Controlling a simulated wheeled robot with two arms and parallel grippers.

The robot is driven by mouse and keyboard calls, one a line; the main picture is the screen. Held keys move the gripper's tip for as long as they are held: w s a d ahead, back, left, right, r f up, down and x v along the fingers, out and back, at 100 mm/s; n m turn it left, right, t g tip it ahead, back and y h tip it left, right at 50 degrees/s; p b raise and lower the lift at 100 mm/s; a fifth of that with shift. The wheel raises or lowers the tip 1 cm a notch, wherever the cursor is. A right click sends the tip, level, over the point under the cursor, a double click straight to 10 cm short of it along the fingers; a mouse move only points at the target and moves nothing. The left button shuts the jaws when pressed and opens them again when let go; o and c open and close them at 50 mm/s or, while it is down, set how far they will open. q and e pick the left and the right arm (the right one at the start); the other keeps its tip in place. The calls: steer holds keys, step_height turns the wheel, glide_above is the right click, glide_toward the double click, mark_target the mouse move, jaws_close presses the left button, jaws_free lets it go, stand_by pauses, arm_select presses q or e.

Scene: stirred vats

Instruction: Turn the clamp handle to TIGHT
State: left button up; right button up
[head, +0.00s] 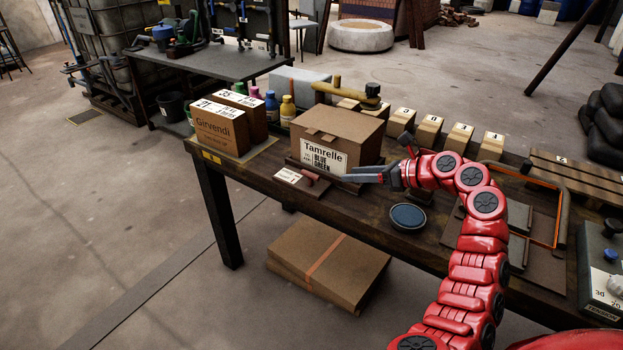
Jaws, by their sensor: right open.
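A small reddish-brown handle (314,182) lies at the front edge of the workbench, below the cardboard box marked Tamrelle (345,130). It looks like the clamp handle, but its setting is too small to read. A white label card (287,175) lies just left of it. My right gripper (346,178), on the red arm, points left with its fingertips a little right of the handle. It is open and appears empty; no contact with the handle is clear. My left gripper is not in view.
The workbench (262,184) carries two Girvendi boxes (220,128) at left, numbered wooden blocks (428,132) at the back, a round dark-blue dish (408,216) and an orange-edged frame (557,215) at right. Flat cardboard (325,262) lies below.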

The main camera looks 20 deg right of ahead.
mark_target(312, 176)
steer(key=b+x, duration=0.1)
steer(key=x, duration=1.2)
steer(key=shift+w+a+f, duration=0.2)
steer(key=shift+a+f, duration=0.05)
steer(key=shift+a, duration=0.05)
jaws_close()
